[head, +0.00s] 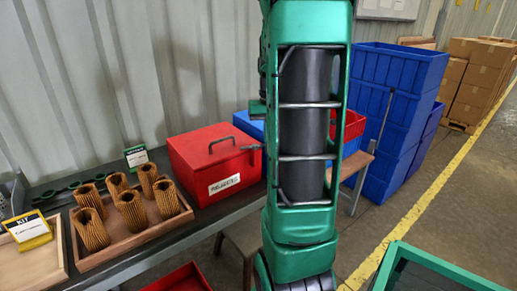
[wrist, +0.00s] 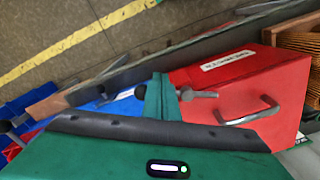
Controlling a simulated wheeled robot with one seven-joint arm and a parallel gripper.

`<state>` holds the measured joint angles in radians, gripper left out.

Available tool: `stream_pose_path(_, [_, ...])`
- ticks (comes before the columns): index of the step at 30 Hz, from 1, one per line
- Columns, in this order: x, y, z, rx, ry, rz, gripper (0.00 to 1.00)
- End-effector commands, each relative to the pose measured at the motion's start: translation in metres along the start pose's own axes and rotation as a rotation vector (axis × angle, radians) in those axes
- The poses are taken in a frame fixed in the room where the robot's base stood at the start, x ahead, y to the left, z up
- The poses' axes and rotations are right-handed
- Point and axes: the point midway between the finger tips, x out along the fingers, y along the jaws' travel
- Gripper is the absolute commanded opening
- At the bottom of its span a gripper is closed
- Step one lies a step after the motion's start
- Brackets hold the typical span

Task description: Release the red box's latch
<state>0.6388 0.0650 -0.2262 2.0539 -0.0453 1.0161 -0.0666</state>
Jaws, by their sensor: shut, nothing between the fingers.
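The red box (head: 215,165) stands on the dark table with its lid shut. It has a white label on its front and a grey lid handle (head: 221,143). The latch (head: 251,147) juts from its right end, close to my arm. In the wrist view the red box (wrist: 235,85) fills the right side, and the grey latch (wrist: 203,95) sticks out toward my gripper (wrist: 161,92). My gripper's green fingers are together and empty, just beside the latch; whether they touch it I cannot tell. In the head view my arm hides most of the gripper.
A wooden tray (head: 127,250) of several brown pleated cartridges stands left of the box, with a green-topped card (head: 136,156) behind. A blue box (head: 248,124) lies beyond the red one, partly hidden by my arm. Tall blue crates (head: 385,120) stand at right.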

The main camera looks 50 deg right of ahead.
Motion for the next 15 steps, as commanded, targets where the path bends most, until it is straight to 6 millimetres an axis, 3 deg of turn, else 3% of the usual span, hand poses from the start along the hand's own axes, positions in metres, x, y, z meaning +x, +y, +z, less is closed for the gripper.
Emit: stream_pose_path(15, [-0.0002,0.0013,-0.008,0.001,0.001,0.0,0.0])
